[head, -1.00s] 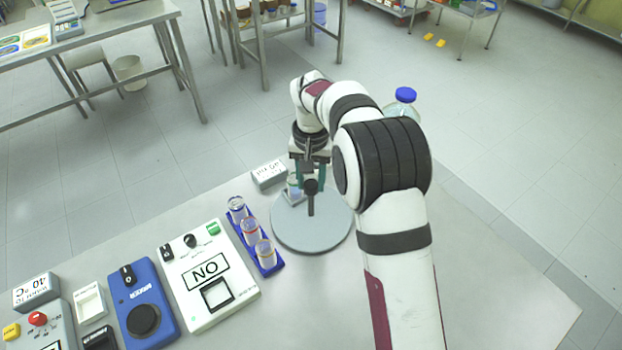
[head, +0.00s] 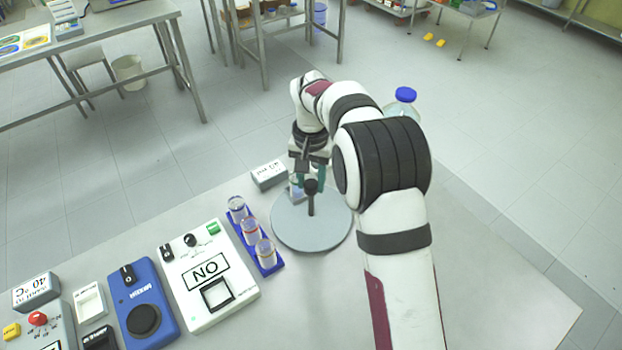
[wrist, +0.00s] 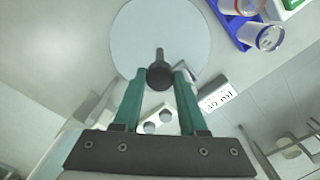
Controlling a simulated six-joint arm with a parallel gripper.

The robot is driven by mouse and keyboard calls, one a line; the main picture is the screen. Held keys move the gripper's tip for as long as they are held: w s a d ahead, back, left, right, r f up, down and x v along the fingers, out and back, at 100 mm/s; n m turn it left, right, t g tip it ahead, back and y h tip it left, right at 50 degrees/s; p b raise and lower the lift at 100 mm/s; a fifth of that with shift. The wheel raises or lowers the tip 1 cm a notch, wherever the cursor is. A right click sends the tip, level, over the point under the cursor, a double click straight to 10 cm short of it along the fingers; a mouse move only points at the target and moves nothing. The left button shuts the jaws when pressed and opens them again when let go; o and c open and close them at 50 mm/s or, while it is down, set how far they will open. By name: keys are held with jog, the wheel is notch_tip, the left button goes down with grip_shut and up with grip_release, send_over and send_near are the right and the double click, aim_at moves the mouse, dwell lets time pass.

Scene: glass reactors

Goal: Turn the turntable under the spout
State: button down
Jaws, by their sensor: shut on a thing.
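The round grey turntable (head: 290,235) lies on the bench, with an upright dark handle and ball knob (head: 311,187). My gripper (head: 311,180) is over its far side, pointing down. In the wrist view, my gripper's (wrist: 161,74) teal fingers are on both sides of the dark knob (wrist: 160,77), shut on it. The turntable (wrist: 140,35) spreads beyond the fingertips there. A small clear vessel with a bluish tint (head: 296,191) is partly hidden beside the fingers. I cannot make out the spout.
A blue rack (head: 268,265) with three clear vessels stands close left of the turntable. A white label block (head: 269,175) stands behind it. A blue-capped bottle (head: 404,97) shows behind my arm. White (head: 207,275) and blue (head: 143,305) devices stand front left. The bench right of the turntable looks clear.

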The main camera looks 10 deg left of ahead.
jog(key=shift+m, duration=8.5)
jog(key=shift+c, duration=2.2)
grip_release()
